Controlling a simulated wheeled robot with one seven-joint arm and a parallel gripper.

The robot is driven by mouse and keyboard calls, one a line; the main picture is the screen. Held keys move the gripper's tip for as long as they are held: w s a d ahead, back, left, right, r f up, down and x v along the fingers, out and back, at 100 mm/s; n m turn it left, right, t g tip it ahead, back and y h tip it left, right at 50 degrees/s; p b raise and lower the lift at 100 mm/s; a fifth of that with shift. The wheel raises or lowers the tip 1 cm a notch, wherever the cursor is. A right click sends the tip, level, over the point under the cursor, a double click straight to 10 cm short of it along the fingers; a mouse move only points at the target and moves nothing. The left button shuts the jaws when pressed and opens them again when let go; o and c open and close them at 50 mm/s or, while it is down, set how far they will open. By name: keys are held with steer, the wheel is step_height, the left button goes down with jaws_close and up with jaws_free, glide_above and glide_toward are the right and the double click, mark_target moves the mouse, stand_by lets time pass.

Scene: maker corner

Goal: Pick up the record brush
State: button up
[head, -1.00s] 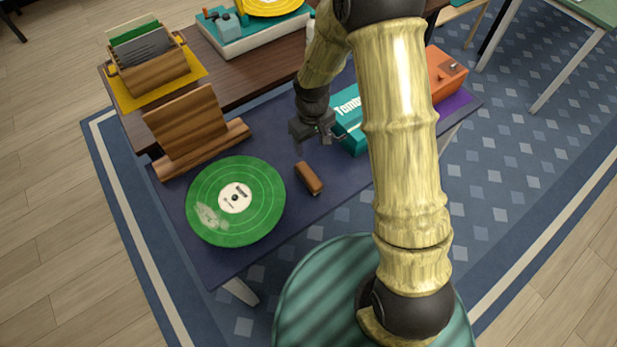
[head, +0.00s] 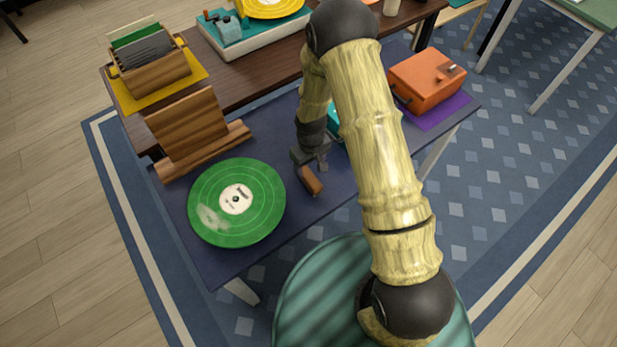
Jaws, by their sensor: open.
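The record brush (head: 312,184), a small brown block with a dark underside, lies on the dark blue table in the head view, right of the green record. My gripper (head: 311,171) is open and points down at the brush's far end. Its fingers overlap that end in the picture and hide part of it. I cannot tell whether the fingers touch the brush or straddle it.
The green record (head: 262,215) lies left of the brush, and a wooden stand (head: 188,130) is behind it. A teal box (head: 336,121) is mostly hidden behind my arm. An orange case (head: 427,78) stands at the right on a purple mat. The tabletop (head: 295,230) in front is clear.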

mark_target(309, 176)
steer(key=shift+f, duration=0.9)
steer(key=shift+s+a+f+p, duration=0.15)
steer(key=shift+f+p, duration=0.15)
steer(key=shift+f, duration=0.15)
steer(key=shift+s+a+f+p, duration=0.15)
steer(key=shift+f+p, duration=0.35)
steer(key=shift+f, duration=1.65)
steer(key=c, duration=1.1)
